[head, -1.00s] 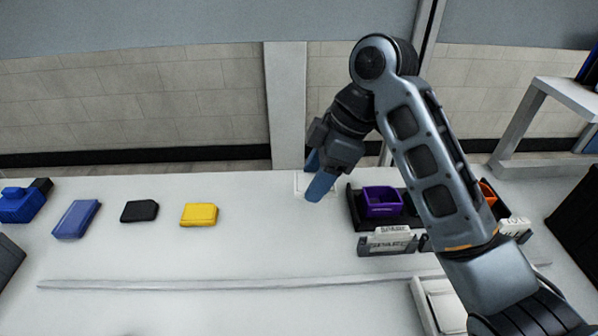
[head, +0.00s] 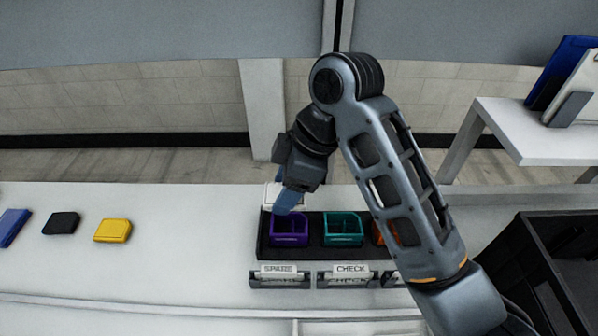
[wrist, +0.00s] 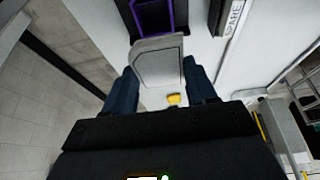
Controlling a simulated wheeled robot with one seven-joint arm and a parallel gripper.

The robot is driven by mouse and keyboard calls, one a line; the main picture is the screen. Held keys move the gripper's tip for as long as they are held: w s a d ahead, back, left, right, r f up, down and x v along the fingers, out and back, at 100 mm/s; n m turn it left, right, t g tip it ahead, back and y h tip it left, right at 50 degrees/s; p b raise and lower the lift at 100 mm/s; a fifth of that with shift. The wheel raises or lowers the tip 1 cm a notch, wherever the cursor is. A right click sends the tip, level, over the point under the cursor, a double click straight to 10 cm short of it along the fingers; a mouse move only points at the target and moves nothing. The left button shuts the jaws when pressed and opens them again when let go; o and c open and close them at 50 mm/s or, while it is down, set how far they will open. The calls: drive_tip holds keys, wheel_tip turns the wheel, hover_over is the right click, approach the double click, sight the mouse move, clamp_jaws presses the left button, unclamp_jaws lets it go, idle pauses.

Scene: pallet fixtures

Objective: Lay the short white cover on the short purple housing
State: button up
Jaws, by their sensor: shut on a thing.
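My gripper (head: 287,203) points down at the back left of the black tray, close behind the purple housing. Its blue fingers are shut on the white cover (wrist: 158,65), which shows pale grey between them in the wrist view. In the head view the fingers partly hide the white cover (head: 269,196). The purple housing (head: 290,241) sits open-topped at the left end of the tray. It also shows in the wrist view (wrist: 153,18), just beyond the cover's far edge. The cover is not seated on it; its height above the tray is hard to tell.
The black tray (head: 262,243) also holds a teal housing (head: 343,240) and an orange housing (head: 379,233), partly behind my arm. Label holders (head: 281,277) stand in front. Yellow (head: 112,231), black (head: 61,223) and blue (head: 13,227) pieces lie left. A black bin (head: 520,270) stands right.

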drive_tip(key=shift+d+f, duration=0.1)
drive_tip(key=shift+d, duration=0.2)
drive_tip(key=shift+f+b, duration=0.75)
drive_tip(key=shift+b, duration=0.15)
wheel_tip(320, 180, down, 3)
drive_tip(key=b, duration=0.2)
drive_tip(key=shift+b, duration=0.4)
drive_tip(key=shift+f, duration=0.8)
drive_tip(key=shift+f, duration=0.7)
idle(0.9)
drive_tip(key=o, duration=1.1)
